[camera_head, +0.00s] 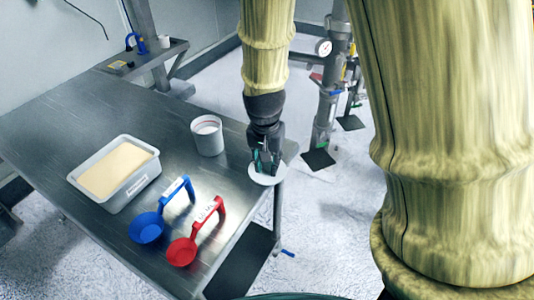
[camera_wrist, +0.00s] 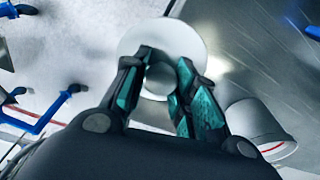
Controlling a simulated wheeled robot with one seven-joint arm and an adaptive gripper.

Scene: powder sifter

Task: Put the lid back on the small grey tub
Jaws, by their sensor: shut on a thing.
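The small grey tub (camera_head: 207,138) stands upright near the right edge of the steel table. Its round top shows no lid, and its contents look pale. It also shows at the lower right of the wrist view (camera_wrist: 252,122). The lid (camera_head: 262,179) is a flat white disc, apart from the tub and to its right, at the table's right edge. My gripper (camera_head: 265,166) is shut on the middle of the lid, pointing down. In the wrist view, the lid (camera_wrist: 186,38) spreads beyond both fingertips, and a round knob sits between them.
A grey bin of beige powder (camera_head: 117,171) stands left on the steel table (camera_head: 65,120). Pipework with a gauge (camera_head: 323,47) stands behind, right of the table.

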